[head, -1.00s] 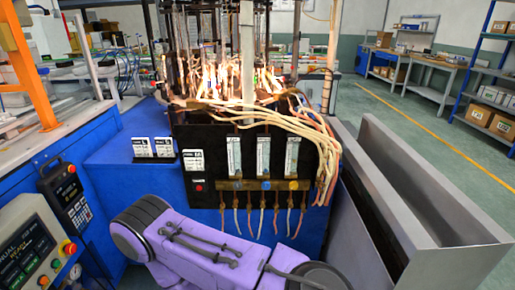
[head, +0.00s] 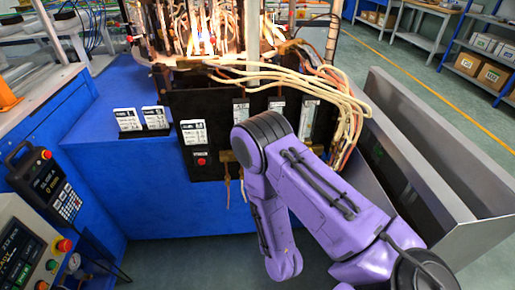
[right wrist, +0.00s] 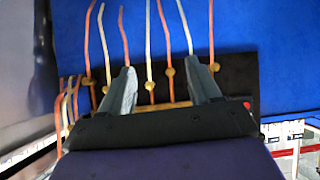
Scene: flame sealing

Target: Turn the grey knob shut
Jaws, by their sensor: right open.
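The grey knob cannot be made out in either current view. In the head view my purple right arm covers most of the brass bar (head: 227,156) below the flow tubes. The black panel (head: 215,105) carries upright flow tubes, with the left one (head: 240,110) clear of the arm. My right gripper (right wrist: 164,82) shows in the right wrist view, open, its two fingers apart in front of the panel's lower edge. Brass fittings (right wrist: 151,86) and thin tubes show between and beside the fingers. I see nothing clamped between them. My left gripper is out of view.
A red button (head: 201,161) sits on the panel's left side. Pale hoses (head: 325,95) hang at its right. White label cards (head: 128,119) stand on the blue bench. A metal trough (head: 420,135) stands at the right, and a control box (head: 28,245) at the lower left.

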